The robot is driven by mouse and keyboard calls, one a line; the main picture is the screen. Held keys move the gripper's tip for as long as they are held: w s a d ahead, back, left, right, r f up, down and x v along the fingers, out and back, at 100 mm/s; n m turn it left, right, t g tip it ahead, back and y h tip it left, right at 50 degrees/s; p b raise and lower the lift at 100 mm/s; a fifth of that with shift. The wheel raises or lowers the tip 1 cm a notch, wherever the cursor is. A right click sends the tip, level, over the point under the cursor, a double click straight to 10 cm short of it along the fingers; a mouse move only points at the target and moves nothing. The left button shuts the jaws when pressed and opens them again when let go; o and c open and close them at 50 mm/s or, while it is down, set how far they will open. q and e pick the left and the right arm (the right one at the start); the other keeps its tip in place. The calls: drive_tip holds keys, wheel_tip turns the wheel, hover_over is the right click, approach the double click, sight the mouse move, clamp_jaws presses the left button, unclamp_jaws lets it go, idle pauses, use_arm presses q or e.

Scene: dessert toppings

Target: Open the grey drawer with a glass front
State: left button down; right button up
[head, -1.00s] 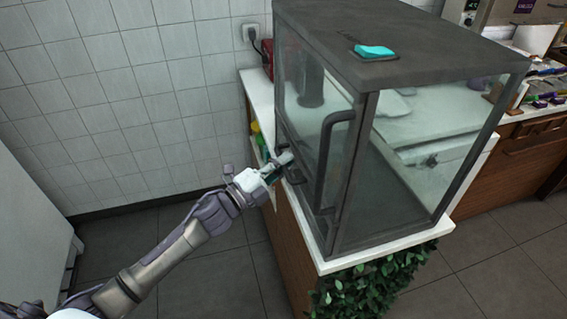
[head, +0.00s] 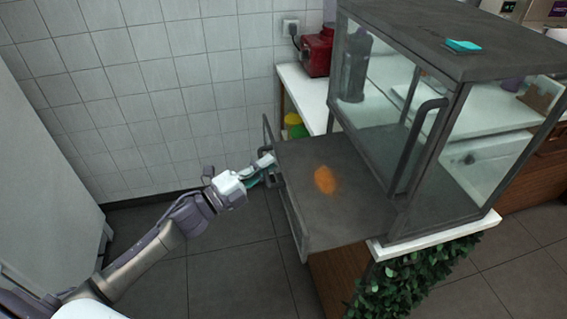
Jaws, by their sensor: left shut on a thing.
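The grey drawer (head: 335,222) with a glass front is slid out to the left from the base of the glass display case (head: 455,120). A round orange patch (head: 325,180) shows on its flat bottom. My left gripper (head: 268,172) is at the drawer's outer front and is shut on the drawer handle (head: 274,182). The gripper partly hides the handle. My right gripper is not in view.
A cyan sponge-like block (head: 463,45) lies on top of the case. A red appliance (head: 317,52) stands on the white counter (head: 303,95) behind. Leafy greenery (head: 410,285) hangs below the counter. Open tiled floor (head: 235,265) lies left of the drawer.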

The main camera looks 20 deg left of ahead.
use_arm(q)
drive_tip(key=shift+s+a+f, duration=0.1)
drive_tip(key=shift+s+a, duration=0.6)
drive_tip(key=shift+a, duration=0.3)
drive_tip(key=shift+s+a, duration=0.65)
drive_tip(key=shift+a, duration=0.3)
drive_tip(key=c, duration=1.2)
unclamp_jaws()
drive_tip(key=v, duration=1.2)
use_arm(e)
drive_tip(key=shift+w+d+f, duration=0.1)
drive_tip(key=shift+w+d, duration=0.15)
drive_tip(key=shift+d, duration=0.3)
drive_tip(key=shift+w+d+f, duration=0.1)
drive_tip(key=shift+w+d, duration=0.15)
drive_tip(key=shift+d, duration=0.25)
